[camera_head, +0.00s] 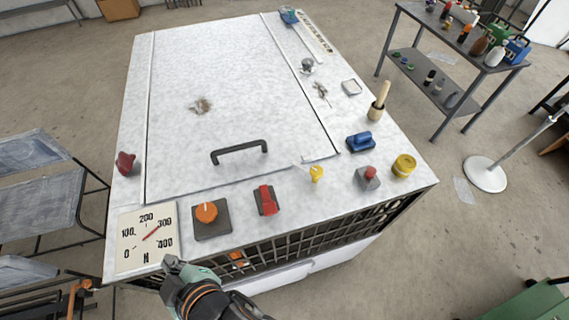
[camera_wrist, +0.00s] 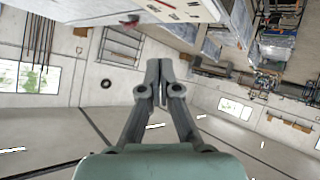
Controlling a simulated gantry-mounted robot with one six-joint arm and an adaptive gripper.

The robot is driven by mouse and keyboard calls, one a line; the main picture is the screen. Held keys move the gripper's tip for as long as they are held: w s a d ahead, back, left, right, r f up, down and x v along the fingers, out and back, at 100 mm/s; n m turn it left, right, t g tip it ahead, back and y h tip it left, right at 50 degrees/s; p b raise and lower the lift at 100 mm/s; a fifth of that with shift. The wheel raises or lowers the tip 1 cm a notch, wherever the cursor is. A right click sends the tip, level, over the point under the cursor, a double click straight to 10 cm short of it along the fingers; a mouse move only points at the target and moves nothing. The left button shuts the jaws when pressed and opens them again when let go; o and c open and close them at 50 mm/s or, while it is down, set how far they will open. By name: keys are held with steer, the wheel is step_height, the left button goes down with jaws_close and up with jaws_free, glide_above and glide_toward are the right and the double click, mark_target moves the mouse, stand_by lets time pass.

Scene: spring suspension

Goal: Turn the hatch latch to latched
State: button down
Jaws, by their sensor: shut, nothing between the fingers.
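The white cabinet top (camera_head: 180,120) holds a large hatch panel (camera_head: 270,100) with a black bar handle (camera_head: 239,152) near its front edge. No part is labelled as the latch, so I cannot tell for sure which one it is. A dark red knob (camera_head: 126,163) stands left of the panel, and a small yellow key-like piece (camera_head: 316,174) stands by its front right edge. My gripper (camera_head: 172,262) is at the cabinet's front left edge, apart from both pieces. In the wrist view my gripper (camera_wrist: 160,65) has its fingers together and empty.
A dial gauge (camera_head: 135,240), an orange rotary knob (camera_head: 206,212) and a red switch (camera_head: 266,199) line the front. A red button (camera_head: 369,174), yellow cap (camera_head: 404,165), blue piece (camera_head: 361,142) and wooden-handled tool (camera_head: 379,101) stand at right. Open room lies above the panel.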

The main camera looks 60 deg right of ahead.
mark_target(307, 170)
steer(key=s+d+f+n+g+h, duration=0.1)
steer(key=d+n+g, duration=0.3)
steer(key=d, duration=0.4)
steer(key=s+d+f+n+g+h, duration=0.2)
steer(key=s+d+n+g+h, duration=0.1)
steer(key=d, duration=0.5)
steer(key=s+d+f+n+g+h+p, duration=0.1)
steer(key=s+d+f+n+g+h, duration=0.1)
steer(key=d+n+g, duration=0.3)
steer(key=shift+s+d+f+n+g+h, duration=0.15)
steer(key=shift+s+d+n+h, duration=0.1)
steer(key=shift+d, duration=0.25)
steer(key=shift+s+d+n+g+h, duration=0.1)
steer(key=shift+d+n+h, duration=0.1)
steer(key=shift+d, duration=0.35)
steer(key=shift+s+d+f+n+g+h, duration=0.15)
steer(key=shift+s+d+n+h, duration=0.1)
steer(key=shift+d, duration=0.25)
steer(key=shift+s+d+r+n, duration=0.1)
steer(key=shift+s+d+n, duration=0.1)
steer(key=shift+d+n, duration=0.1)
steer(key=x, duration=0.9)
steer(key=shift+s+d+f, duration=0.1)
steer(key=shift+s+f, duration=0.05)
steer(key=shift+f, duration=0.1)
steer(key=shift+s+d+f, duration=0.1)
steer(key=shift+s+d, duration=0.1)
steer(key=shift+d, duration=0.85)
steer(key=shift+s+d, duration=0.15)
steer(key=shift+d, duration=0.9)
